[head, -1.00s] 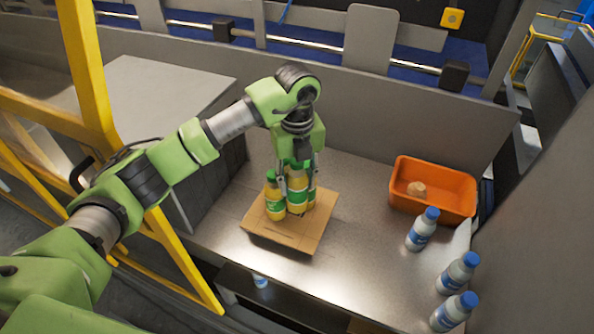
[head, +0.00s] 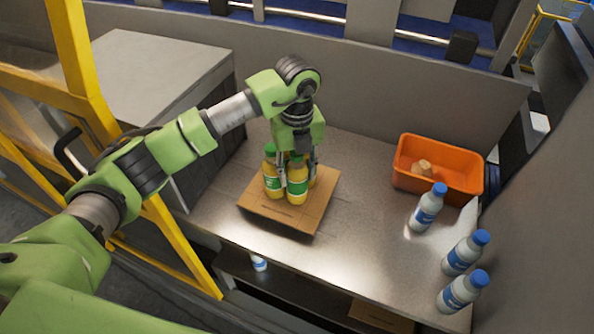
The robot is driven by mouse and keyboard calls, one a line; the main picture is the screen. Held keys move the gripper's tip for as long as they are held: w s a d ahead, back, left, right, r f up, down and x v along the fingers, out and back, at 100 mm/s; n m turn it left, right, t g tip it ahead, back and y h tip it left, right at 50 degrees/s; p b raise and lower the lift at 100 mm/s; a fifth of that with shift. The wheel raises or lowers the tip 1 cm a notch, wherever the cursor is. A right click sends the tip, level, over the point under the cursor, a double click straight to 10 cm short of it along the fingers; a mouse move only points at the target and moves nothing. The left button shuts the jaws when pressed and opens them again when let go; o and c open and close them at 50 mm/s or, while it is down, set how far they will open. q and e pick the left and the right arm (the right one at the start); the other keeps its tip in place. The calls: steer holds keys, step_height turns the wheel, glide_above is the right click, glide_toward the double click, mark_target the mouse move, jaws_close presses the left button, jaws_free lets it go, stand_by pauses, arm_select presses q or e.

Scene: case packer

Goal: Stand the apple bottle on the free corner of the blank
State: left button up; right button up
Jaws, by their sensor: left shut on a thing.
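The blank (head: 283,217) is a flat brown cardboard sheet on the metal table. Yellow bottles with green labels and caps are grouped on it. One bottle (head: 271,182) stands at the left, and another (head: 312,180) is partly hidden behind at the right. My left gripper (head: 298,172) points down and is shut on the front apple bottle (head: 297,187), which is upright over the blank. Its base is at or very near the cardboard; I cannot tell if it touches. My right gripper is not in view.
An orange bin (head: 438,184) with small tan pieces inside stands at the right. Blue-capped bottles stand near it, one (head: 427,208) close by and two along the right edge. A yellow frame (head: 175,235) stands at the left. The table right of the blank is clear.

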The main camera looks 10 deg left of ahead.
arm_select(q)
steer(key=shift+f+b, duration=0.45)
stand_by(0.3)
steer(key=o, duration=1.4)
